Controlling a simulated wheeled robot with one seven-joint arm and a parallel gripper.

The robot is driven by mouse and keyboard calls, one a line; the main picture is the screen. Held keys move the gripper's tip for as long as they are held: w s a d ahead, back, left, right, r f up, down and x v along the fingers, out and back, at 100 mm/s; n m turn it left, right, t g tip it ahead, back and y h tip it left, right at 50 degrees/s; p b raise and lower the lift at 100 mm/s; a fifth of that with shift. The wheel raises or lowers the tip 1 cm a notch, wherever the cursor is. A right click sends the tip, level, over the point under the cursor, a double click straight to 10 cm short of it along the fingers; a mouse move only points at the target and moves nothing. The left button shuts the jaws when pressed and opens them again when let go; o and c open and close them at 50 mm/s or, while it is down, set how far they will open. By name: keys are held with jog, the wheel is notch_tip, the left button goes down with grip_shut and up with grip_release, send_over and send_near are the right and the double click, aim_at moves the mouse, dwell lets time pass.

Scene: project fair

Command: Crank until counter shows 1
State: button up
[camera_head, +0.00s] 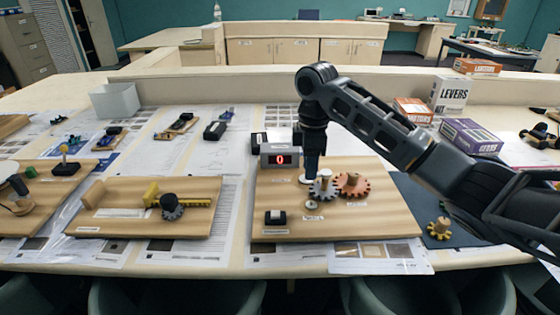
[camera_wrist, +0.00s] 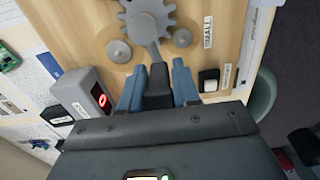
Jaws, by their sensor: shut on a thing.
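A wooden board (camera_head: 272,225) on the table carries a counter box (camera_head: 279,158) with a red digit 0; the counter also shows in the wrist view (camera_wrist: 97,98). A grey gear (camera_head: 321,190) sits on the board, left of a red-orange gear (camera_head: 353,184). In the wrist view the grey gear (camera_wrist: 148,17) has a grey crank arm (camera_wrist: 154,48) running toward my gripper (camera_wrist: 158,84). My gripper, also in the head view (camera_head: 311,174), points down. Its blue fingers are shut on a dark crank handle (camera_wrist: 158,88), partly hidden by the gripper.
A black switch-like block (camera_head: 275,217) sits at the board's front left. Another wooden board (camera_head: 142,222) lies to the left, with a yellow piece. A yellow gear (camera_head: 440,228) lies on a dark mat to the right. Kit boxes (camera_head: 450,95) stand behind my arm.

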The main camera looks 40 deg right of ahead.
dwell(0.8)
jog(key=w+d, duration=0.2)
jog(key=d, duration=0.3)
jog(key=shift+w+d, duration=0.25)
jog(key=shift+w, duration=0.1)
jog(key=shift+d, duration=0.1)
dwell(1.1)
jog(key=s+d, duration=0.3)
jog(key=s, duration=0.2)
jog(key=shift+s, duration=0.15)
dwell(0.3)
jog(key=shift+s, duration=0.1)
dwell(0.9)
